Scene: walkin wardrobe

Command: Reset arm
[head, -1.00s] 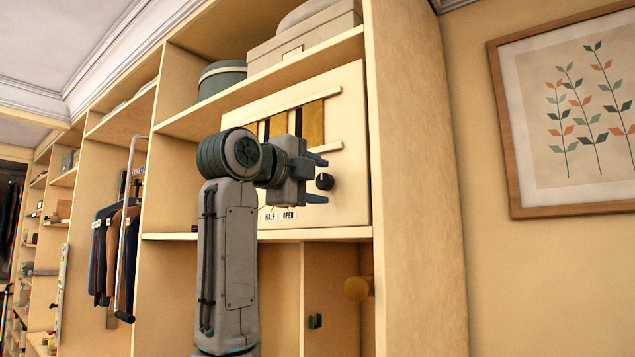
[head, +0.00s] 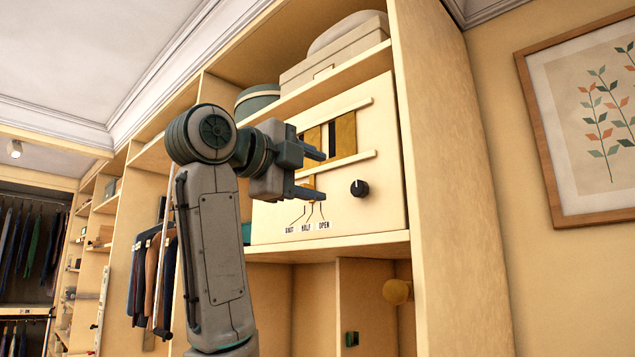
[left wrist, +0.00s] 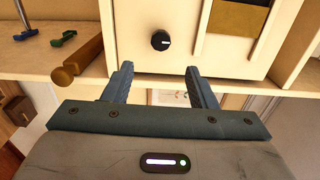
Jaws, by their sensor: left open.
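My left gripper (head: 308,172) is raised in front of a cream panel (head: 385,125) set in the wardrobe shelving. Its two fingers are apart with nothing between them, and it points to the right in the head view. A black knob (head: 359,188) on the panel stands to the right of the fingertips, apart from them. In the left wrist view, the open fingers (left wrist: 157,80) lie below the black knob (left wrist: 161,40). My right gripper is in neither view.
Labels at the panel's bottom include HALF and OPEN (head: 323,225). A round wooden peg (head: 397,291) sticks out below the shelf. A box (head: 325,62) and a green round container (head: 257,100) stand above. Clothes (head: 152,278) hang at the left. A framed picture (head: 543,140) hangs at the right.

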